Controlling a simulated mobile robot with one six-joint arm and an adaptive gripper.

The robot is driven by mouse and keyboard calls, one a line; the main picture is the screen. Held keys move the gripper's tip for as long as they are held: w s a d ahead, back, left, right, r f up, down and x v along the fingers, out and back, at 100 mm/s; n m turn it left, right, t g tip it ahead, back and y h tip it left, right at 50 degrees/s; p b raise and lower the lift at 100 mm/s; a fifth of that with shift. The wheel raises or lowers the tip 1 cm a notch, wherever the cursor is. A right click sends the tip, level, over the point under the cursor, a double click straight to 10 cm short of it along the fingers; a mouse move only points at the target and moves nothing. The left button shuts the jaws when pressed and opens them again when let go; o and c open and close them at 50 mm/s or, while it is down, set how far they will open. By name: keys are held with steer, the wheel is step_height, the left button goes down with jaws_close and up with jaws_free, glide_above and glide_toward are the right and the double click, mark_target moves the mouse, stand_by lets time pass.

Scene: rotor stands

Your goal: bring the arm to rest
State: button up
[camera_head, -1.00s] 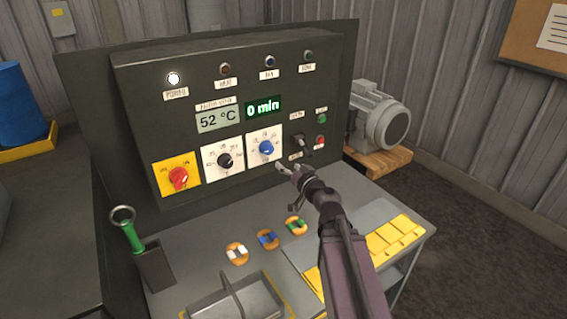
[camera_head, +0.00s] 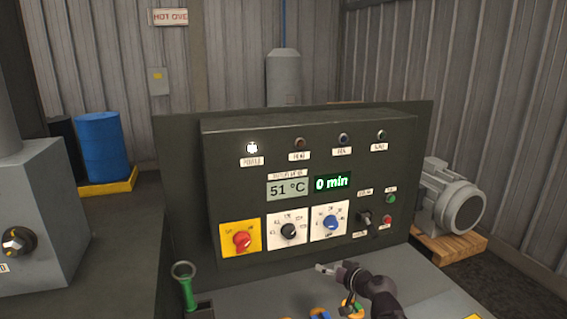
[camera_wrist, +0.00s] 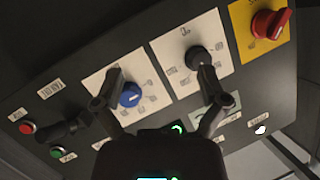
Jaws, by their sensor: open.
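My gripper (camera_head: 328,269) is at the lower middle of the head view, in front of the control panel (camera_head: 340,146) and below its blue knob (camera_head: 331,222). In the wrist view my gripper (camera_wrist: 160,87) has its two fingers spread apart with nothing between them. The blue knob (camera_wrist: 130,95) shows beside the left finger and the black knob (camera_wrist: 197,57) just beyond the right fingertip. I cannot tell whether the right finger touches the black knob. The power lamp is lit, and the displays read 51 °C and 0 min.
A red switch (camera_head: 242,240) sits on a yellow plate at the panel's left. A green-handled tool (camera_head: 187,287) stands upright in a holder at the bench's left. A motor (camera_head: 452,200) on a wooden pallet is at right, and a blue barrel (camera_head: 103,147) at left.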

steer(key=s+a+f+g+h, duration=0.2)
steer(key=s+f+g, duration=0.45)
steer(key=f, duration=0.25)
steer(key=s+d+f+m+g+h, duration=0.2)
steer(key=s+d+f+g+h, duration=0.2)
steer(key=s, duration=0.4)
steer(key=shift+d+g+h, duration=0.65)
steer(key=shift+h, duration=0.45)
stand_by(0.4)
